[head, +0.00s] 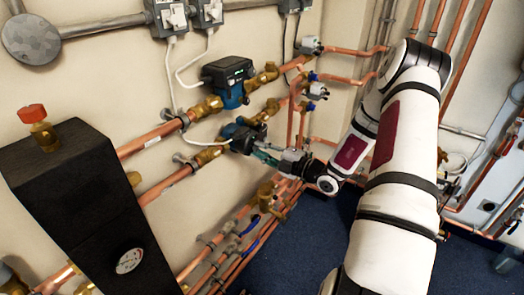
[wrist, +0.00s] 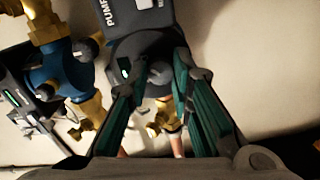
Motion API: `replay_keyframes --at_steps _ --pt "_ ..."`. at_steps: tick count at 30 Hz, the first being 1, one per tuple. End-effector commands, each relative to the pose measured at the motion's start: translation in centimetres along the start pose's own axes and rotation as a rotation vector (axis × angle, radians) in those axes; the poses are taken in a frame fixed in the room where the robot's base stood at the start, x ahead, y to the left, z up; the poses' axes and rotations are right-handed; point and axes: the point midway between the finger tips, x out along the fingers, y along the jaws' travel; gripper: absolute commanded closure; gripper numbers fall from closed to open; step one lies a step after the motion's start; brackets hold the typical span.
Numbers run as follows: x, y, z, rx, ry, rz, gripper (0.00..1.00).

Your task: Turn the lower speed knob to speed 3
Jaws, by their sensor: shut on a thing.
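The lower pump (head: 236,130) sits on the lower copper pipe in the head view, partly hidden by my gripper (head: 258,147). In the wrist view its dark housing (wrist: 140,45) fills the top middle, with a small lit green display on its face. The round grey speed knob (wrist: 160,72) sits between the tips of my gripper (wrist: 157,82), one green-padded finger on each side. My gripper is shut on this knob. The knob's speed marks are too small and dark to read.
The upper pump (head: 228,78) is just above, with its own knob; a blue pump body (wrist: 65,70) with brass fittings shows at left in the wrist view. Copper pipes (head: 160,140) run close by. A black tank (head: 90,210) with a gauge stands at left.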

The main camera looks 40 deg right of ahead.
Motion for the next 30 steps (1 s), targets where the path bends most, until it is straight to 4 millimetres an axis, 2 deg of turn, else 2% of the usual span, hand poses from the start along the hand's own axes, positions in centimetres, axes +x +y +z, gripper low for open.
replay_keyframes --at_steps 1,3,4,12,16,20,30 --pt "-0.1 -0.2 0.2 0.001 -0.006 -0.005 0.77" --pt "-0.1 -0.2 0.2 0.001 -0.006 -0.005 0.61" --pt "-0.1 -0.2 0.2 0.001 -0.005 -0.004 0.59" --pt "-0.1 -0.1 0.1 0.0 -0.002 -0.002 0.59" --pt "-0.8 -0.1 0.1 0.0 -0.004 -0.002 0.59" --pt "-2.7 -0.1 0.2 0.0 -0.006 -0.003 0.59" --pt "-9.4 -0.1 0.2 0.001 -0.007 -0.003 0.59"
